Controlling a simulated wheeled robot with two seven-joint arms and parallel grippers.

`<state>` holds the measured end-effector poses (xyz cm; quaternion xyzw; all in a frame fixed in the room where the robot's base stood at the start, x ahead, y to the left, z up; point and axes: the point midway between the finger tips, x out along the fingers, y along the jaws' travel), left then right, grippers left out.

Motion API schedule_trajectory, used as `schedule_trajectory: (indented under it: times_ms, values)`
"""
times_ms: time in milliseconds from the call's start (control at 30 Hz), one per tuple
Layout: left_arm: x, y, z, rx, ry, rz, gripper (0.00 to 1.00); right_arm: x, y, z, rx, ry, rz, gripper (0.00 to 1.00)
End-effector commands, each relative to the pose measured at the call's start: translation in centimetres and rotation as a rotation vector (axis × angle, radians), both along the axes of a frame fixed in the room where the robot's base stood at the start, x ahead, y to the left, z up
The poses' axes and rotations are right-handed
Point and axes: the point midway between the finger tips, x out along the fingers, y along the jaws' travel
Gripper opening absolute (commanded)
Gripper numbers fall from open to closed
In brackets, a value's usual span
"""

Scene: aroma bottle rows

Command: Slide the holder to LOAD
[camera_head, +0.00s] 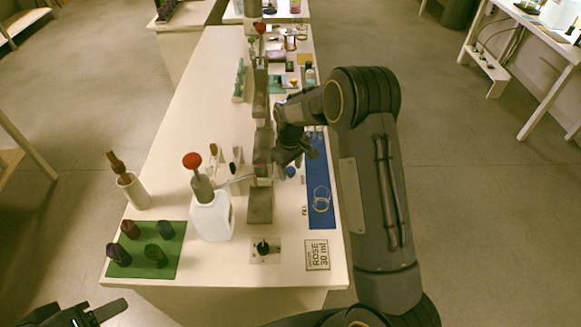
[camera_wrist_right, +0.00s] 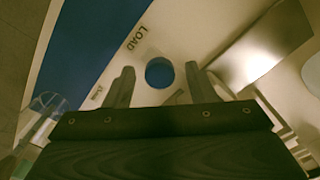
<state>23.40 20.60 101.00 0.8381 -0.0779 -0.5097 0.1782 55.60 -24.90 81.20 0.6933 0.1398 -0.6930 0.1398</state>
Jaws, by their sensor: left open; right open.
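A blue round knob (camera_head: 290,171) stands beside the blue strip (camera_head: 318,165) on the bench. In the right wrist view the knob (camera_wrist_right: 159,72) lies between my two open fingertips, with no visible contact. The word LOAD (camera_wrist_right: 137,38) is printed on the pale surface beside the strip. A clear ring-like piece (camera_head: 320,198) lies on the strip near the front; I cannot tell whether it is part of the holder. My right gripper (camera_head: 291,155) is open above the knob, partly hidden by its own arm. My left gripper (camera_head: 93,314) is open, low at the left front, away from the bench objects.
A white pump bottle (camera_head: 212,216) with a red top stands left of a grey block (camera_head: 260,205). A green mat (camera_head: 146,249) holds several dark caps. A knob panel (camera_head: 264,249) and a ROSE label (camera_head: 317,254) are at the front. The bench's left middle is clear.

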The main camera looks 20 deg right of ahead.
Motion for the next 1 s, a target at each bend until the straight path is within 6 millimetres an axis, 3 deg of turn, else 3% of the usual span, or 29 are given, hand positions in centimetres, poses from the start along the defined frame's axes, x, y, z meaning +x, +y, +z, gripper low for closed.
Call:
schedule_trajectory:
  times_ms: [167,600,1000]
  values:
    - [0.0,0.0,-0.1,0.0,0.0,0.0,0.5,0.0,0.0,0.6,0.0,-0.001,0.0,0.5]
    - [0.0,0.0,-0.6,0.0,0.0,0.0,0.5,0.1,0.0,7.2,0.001,-0.003,0.001,0.5]
    - [0.0,0.0,-0.6,0.0,0.0,0.0,0.5,0.0,0.0,7.8,0.0,0.0,0.0,0.5]
